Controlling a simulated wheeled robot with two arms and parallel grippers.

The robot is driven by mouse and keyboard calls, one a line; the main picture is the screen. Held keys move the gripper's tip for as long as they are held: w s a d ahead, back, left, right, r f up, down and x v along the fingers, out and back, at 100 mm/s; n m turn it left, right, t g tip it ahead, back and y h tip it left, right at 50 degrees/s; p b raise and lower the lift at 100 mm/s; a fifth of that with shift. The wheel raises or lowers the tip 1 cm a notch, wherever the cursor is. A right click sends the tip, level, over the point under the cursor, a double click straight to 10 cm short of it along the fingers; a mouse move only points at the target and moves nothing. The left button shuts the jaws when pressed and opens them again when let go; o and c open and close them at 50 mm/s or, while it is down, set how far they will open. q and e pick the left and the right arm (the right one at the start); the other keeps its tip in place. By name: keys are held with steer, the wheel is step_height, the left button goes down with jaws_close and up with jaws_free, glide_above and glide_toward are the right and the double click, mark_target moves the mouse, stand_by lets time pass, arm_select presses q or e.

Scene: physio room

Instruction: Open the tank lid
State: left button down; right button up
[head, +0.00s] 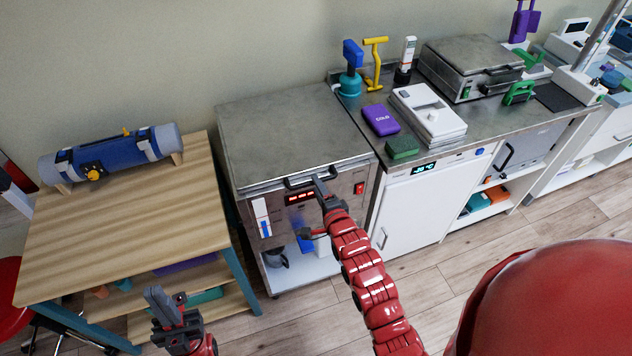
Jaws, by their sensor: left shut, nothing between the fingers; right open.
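The tank (345,190) is a steel box on a white wheeled stand, with a red display and a red switch on its front. Its flat grey lid (290,130) lies shut on top. A dark bar handle (300,183) sits at the lid's front edge. My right gripper (311,209) is open in front of the tank, its upper finger close to the handle's right end; I cannot tell whether they touch. The arm hides part of the tank front. My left gripper (160,302) is shut and empty, low in front of the wooden table, away from the tank.
The wooden table (110,210) stands left of the tank, bearing a blue cylinder (110,160). On the right, a steel counter (480,120) holds a purple cold pack (381,119), a white device (428,112) and a closed steel case (470,65). The wall rises behind the lid.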

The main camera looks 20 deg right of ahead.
steer(key=shift+x, duration=0.8)
jaws_close()
stand_by(1.0)
